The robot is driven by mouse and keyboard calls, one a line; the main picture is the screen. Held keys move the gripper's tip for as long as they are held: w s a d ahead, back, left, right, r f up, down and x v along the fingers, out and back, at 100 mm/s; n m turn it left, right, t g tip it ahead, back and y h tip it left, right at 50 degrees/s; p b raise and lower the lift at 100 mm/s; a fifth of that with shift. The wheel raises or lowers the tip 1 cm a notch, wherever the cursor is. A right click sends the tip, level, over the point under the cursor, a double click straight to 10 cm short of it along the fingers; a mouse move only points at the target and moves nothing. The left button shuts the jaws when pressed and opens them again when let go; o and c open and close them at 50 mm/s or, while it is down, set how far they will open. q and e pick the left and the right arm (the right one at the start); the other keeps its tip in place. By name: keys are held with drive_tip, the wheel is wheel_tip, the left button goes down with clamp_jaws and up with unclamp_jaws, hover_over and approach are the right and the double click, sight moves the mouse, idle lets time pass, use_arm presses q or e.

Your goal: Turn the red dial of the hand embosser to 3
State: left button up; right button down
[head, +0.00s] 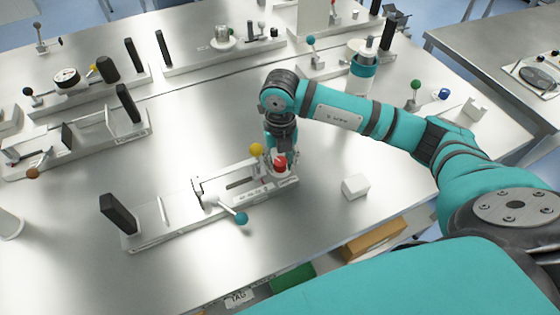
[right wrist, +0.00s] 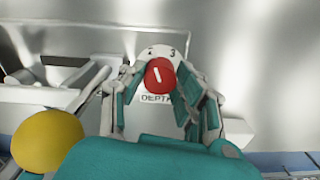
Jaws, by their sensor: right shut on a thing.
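The hand embosser (head: 240,203) is a long white device on the steel table, with a yellow ball (head: 256,149), a teal ball (head: 241,218) and a black handle. Its red dial (head: 280,162) is at the right end. In the right wrist view the red dial (right wrist: 152,85) has a white mark, nearly upright and leaning slightly left at its top. The numerals 2 and 3 show above it, the label DEPTH below; other numerals are hidden. My right gripper (head: 282,158) points down and is shut on the dial, one finger on each side. My left gripper is not in view.
A small white block (head: 356,186) stands right of the embosser. The yellow ball (right wrist: 46,141) is close to my right gripper, at left in the wrist view. Several other devices line the back and left of the table. The middle table is clear.

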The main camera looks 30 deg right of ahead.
sight(280, 161)
drive_tip(key=m+b, duration=0.1)
drive_tip(key=m, duration=0.4)
drive_tip(key=shift+m, duration=2.6)
drive_tip(key=c, duration=0.9)
unclamp_jaws()
drive_tip(key=shift+c, duration=0.2)
drive_tip(key=shift+r, duration=0.25)
wheel_tip(280, 161, up, 12)
drive_tip(key=shift+f+b, duration=0.2)
drive_tip(key=shift+b, duration=0.1)
